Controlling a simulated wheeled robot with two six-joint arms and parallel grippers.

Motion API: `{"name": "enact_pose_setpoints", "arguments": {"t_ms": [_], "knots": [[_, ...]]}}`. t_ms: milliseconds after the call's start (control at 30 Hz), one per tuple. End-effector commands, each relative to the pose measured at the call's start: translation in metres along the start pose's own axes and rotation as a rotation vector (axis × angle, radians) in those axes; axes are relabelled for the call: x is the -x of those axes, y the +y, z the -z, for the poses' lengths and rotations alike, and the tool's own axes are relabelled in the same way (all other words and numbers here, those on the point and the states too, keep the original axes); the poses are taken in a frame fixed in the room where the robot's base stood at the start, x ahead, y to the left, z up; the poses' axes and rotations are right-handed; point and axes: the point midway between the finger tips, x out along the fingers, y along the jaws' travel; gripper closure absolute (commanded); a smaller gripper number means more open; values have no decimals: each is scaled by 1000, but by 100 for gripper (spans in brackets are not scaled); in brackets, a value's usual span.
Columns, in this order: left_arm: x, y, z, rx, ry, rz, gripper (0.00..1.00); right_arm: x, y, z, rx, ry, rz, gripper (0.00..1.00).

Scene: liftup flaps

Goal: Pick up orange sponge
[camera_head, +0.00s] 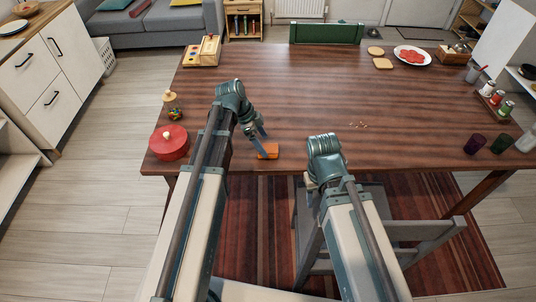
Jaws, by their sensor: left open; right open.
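The orange sponge (268,154) lies on the wooden table (300,85) near its front edge. My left gripper (262,142) is open, with its blue fingers pointing down right at the sponge's back side. I cannot tell whether the fingers touch it. My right arm ends over the table's front edge, to the right of the sponge. Its gripper points down and is mostly hidden behind its own wrist (325,155).
A red pot (169,142) and a candy jar (173,104) stand left of my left arm. Crumbs (357,125) lie right of centre. Cups (475,143) stand at the right edge. A grey chair (400,235) is below the front edge. The table's middle is clear.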

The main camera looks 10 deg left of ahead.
Motion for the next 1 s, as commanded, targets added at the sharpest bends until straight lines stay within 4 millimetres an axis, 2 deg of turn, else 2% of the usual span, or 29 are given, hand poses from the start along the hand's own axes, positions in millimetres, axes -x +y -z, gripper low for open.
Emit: {"name": "enact_pose_setpoints", "arguments": {"t_ms": [33, 200, 467, 567, 900, 1000], "knots": [[-14, 2, -1, -1, 0, 0, 9, -13, -1, 1, 0, 0, 0, 50], [-32, 2, -1, -1, 0, 0, 9, -29, -3, 2, 0, 0, 0, 50], [-31, 2, 1, 0, 0, 0, 9, -28, -3, 2, 0, 0, 0, 50], [-31, 2, 1, 0, 0, 0, 23, -28, -3, 2, 0, 0, 0, 50], [-31, 2, 1, 0, 0, 0, 84, -28, -3, 2, 0, 0, 0, 50], [-31, 2, 1, 0, 0, 0, 100, -28, -3, 2, 0, 0, 0, 50]]}}
